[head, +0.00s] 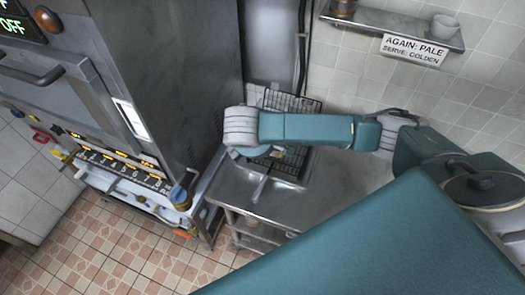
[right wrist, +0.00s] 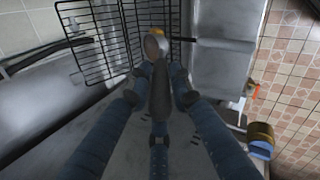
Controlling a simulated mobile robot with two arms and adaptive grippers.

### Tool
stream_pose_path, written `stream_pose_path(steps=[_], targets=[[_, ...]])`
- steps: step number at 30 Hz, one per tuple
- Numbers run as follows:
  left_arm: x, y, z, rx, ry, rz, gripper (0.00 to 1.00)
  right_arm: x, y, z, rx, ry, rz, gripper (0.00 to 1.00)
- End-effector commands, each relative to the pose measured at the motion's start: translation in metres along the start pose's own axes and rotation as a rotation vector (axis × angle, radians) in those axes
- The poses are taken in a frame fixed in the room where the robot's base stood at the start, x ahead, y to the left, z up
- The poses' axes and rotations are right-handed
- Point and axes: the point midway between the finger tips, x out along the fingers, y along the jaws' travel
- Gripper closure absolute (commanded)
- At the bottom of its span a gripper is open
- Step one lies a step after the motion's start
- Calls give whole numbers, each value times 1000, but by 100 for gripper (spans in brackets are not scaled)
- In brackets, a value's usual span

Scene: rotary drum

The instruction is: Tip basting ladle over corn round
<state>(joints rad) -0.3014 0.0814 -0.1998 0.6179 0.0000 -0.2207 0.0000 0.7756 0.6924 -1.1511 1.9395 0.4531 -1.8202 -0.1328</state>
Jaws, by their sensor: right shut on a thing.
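My right arm reaches in from the right in the head view, over a metal worktable (head: 335,195). In the right wrist view my right gripper (right wrist: 158,88) is shut on a dark grey, elongated piece, seemingly the basting ladle (right wrist: 159,92). A pale, rounded end (right wrist: 152,47) lies beyond the fingertips. An orange-yellow thing (right wrist: 157,32), possibly the corn round, shows just past that end, in front of a wire rack (right wrist: 104,38). I cannot tell whether they touch or whether the ladle is tilted. In the head view my wrist hides most of this. My left gripper is not in view.
A large metal oven (head: 165,75) with a numbered control strip (head: 115,165) stands left of the table. The rack (head: 291,103) stands at the table's back. A wall shelf (head: 385,27) holds a white cup (head: 445,25). A sign (head: 414,50) hangs below it.

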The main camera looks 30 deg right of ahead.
Motion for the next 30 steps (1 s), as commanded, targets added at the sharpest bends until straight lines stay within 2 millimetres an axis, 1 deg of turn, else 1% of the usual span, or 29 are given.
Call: stream_pose_path(steps=[1, 30], targets=[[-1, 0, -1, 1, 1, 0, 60, 0, 7, 3, 6, 9, -15, 100], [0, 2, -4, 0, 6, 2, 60, 6, 76, 34, 12, 190, -418, 100]])
